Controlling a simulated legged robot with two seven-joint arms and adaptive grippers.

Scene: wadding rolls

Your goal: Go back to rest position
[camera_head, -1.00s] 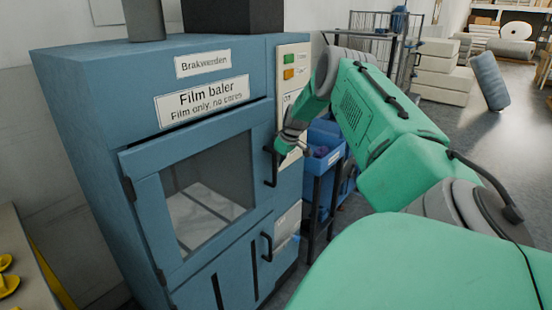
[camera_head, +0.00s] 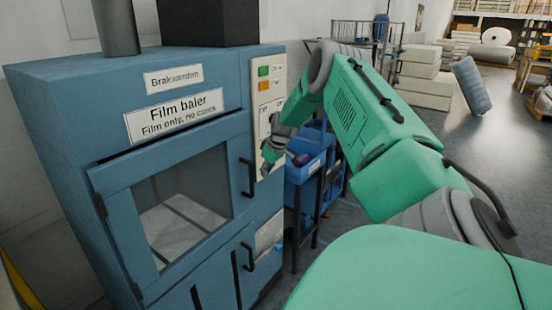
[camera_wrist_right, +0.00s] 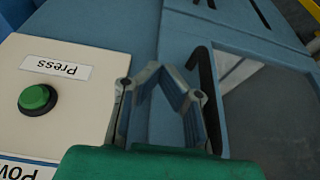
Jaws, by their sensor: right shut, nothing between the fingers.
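My right gripper (camera_head: 267,162) is shut and empty, in front of the cream control panel (camera_head: 266,115) of the blue film baler (camera_head: 75,85). It is just right of the black door handle (camera_head: 247,178) and looks apart from it. In the right wrist view the shut fingers (camera_wrist_right: 163,85) lie between the panel with a green button (camera_wrist_right: 36,98) and "Press" label and the dark handle. The baler's windowed door (camera_head: 108,215) looks closed, with pale material visible behind the window. My left gripper is not in view.
A rack with blue bins (camera_head: 303,170) stands close right of the baler, partly behind my right arm. Stacked white foam blocks (camera_head: 425,75), a leaning blue-grey roll (camera_head: 471,85) and a wire cage (camera_head: 350,35) are farther back. Open floor (camera_head: 500,150) lies at right.

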